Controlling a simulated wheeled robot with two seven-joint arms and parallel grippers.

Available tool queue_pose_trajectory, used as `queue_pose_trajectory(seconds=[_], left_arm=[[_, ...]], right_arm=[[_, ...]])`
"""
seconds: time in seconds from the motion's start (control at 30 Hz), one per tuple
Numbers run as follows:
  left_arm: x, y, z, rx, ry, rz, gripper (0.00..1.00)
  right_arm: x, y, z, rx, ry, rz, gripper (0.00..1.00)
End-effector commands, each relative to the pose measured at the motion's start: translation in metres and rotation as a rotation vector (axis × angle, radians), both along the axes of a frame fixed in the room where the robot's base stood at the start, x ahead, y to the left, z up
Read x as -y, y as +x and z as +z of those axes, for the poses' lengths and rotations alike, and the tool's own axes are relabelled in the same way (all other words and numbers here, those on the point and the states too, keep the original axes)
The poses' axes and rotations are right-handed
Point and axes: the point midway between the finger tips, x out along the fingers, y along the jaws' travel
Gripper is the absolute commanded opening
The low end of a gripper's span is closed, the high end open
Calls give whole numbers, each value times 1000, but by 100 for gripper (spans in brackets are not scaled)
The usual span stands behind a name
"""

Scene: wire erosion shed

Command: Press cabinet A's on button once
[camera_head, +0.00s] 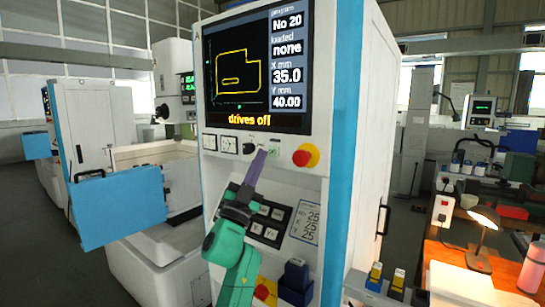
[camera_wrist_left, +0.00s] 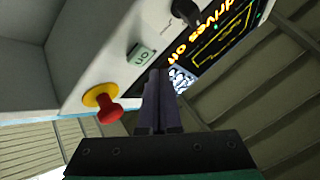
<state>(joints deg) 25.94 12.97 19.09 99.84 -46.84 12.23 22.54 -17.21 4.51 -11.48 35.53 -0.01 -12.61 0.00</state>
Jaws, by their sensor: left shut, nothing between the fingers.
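Cabinet A (camera_head: 340,120) stands in the middle of the head view, its screen (camera_head: 258,70) reading "drives off". Below the screen, the pale green on button (camera_head: 274,149) sits between a dark knob (camera_head: 248,147) and a red-and-yellow mushroom stop button (camera_head: 305,156). My left gripper (camera_head: 262,153) is shut and empty, its purple fingers pointing up at the panel just left of the on button. In the left wrist view, the on button (camera_wrist_left: 141,55) shows just beyond the fingertips (camera_wrist_left: 157,72), a little to their left. I cannot tell whether they touch the panel.
The stop button (camera_wrist_left: 104,102) and knob (camera_wrist_left: 184,12) flank the on button closely. A black keypad (camera_head: 270,222) lies below, behind my left wrist. A blue panel (camera_head: 122,205) stands at left; a bench with a lit lamp (camera_head: 482,220) is at right.

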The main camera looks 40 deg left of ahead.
Motion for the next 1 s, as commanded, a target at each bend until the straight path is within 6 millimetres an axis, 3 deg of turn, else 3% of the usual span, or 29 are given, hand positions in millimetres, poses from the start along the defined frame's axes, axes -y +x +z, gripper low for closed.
queue_pose_trajectory(seconds=[0.2,1.0], left_arm=[[0,11,0,-1,0,-1,0],[0,11,0,-1,0,-1,0]], right_arm=[[2,0,-4,0,-2,0,100],[2,0,-3,1,-3,0,100]])
